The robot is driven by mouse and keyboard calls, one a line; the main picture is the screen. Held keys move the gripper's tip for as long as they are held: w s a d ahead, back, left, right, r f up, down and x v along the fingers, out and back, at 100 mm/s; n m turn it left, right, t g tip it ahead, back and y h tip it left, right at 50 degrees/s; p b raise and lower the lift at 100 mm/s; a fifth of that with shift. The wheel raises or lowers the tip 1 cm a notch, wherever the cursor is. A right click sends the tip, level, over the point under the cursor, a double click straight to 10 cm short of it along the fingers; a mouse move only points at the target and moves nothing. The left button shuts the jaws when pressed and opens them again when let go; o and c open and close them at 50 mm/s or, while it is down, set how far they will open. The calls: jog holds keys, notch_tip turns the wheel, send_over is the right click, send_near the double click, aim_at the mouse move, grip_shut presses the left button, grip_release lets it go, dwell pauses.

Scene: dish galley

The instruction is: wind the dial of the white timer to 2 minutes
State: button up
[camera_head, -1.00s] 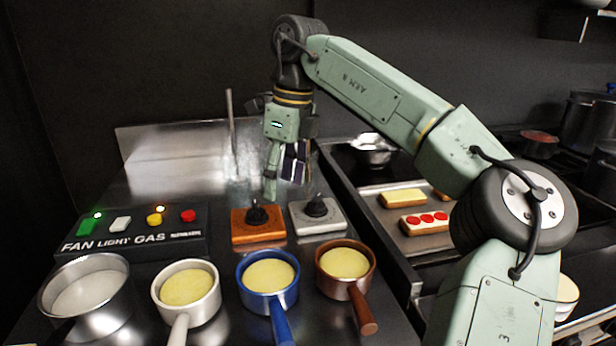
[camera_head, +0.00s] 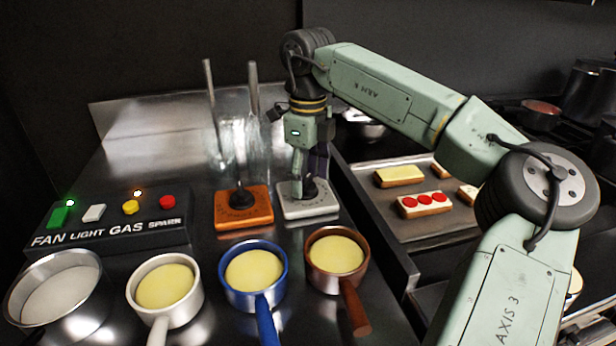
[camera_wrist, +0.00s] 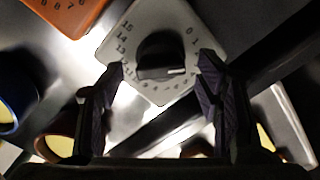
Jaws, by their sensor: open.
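The white timer (camera_head: 310,208) stands on the steel counter, right of the orange timer (camera_head: 243,208). Its black dial (camera_wrist: 162,60) shows in the wrist view, with a white mark on its bar pointing right. Numerals 0 and 1 show at upper right and 13 to 15 at left; the numeral by the mark is hidden or too unclear to read. My gripper (camera_head: 308,184) points down at the white timer. Its fingers are open, one on each side of the dial in the wrist view (camera_wrist: 162,66), with gaps visible. In the head view the fingers partly hide the dial.
Several pots (camera_head: 255,270) stand in front of the timers, handles toward the front. A switch panel (camera_head: 110,225) is at left. A tray with topped bread (camera_head: 425,204) lies at right. Clear glass-like vessels (camera_head: 238,140) stand behind the orange timer.

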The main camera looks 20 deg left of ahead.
jog(key=shift+f, duration=0.55)
jog(key=c, duration=1.2)
jog(key=shift+o, duration=0.2)
jog(key=shift+r+n+p, duration=0.15)
jog(key=shift+n+p, duration=0.25)
jog(key=shift+n, duration=0.5)
jog(key=o, duration=1.2)
jog(key=shift+c, duration=0.2)
